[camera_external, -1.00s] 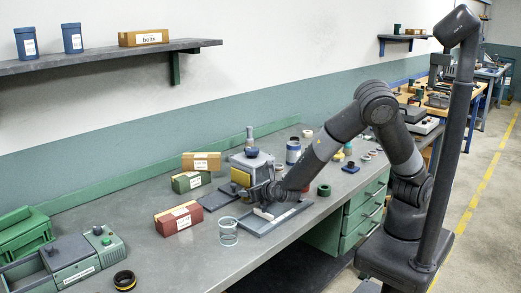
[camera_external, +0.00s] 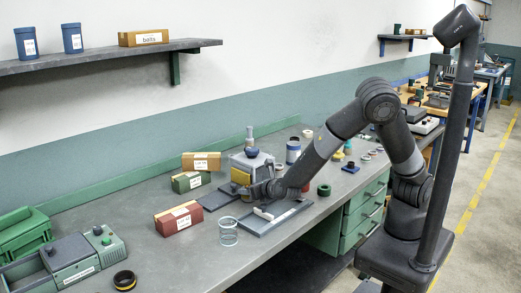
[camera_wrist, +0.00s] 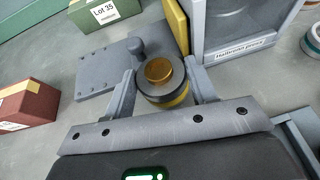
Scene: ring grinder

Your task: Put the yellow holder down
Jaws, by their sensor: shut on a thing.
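The yellow holder (camera_wrist: 168,99) is a round piece with a yellow band, a dark grey ring and a gold-coloured top. In the wrist view it stands between the two fingers of my gripper (camera_wrist: 160,76), which is shut on it. In the external view my gripper (camera_external: 262,190) is low over the bench, in front of the grey machine; the holder cannot be made out there. Whether its underside touches the bench is hidden.
The grey machine (camera_wrist: 235,28) with a yellow plate (camera_wrist: 177,24) stands close beyond the holder. A flat grey plate (camera_wrist: 110,66) with a knob lies to the left. A red box (camera_external: 178,218), a clear cup (camera_external: 228,232) and a shallow grey tray (camera_external: 284,221) are nearby.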

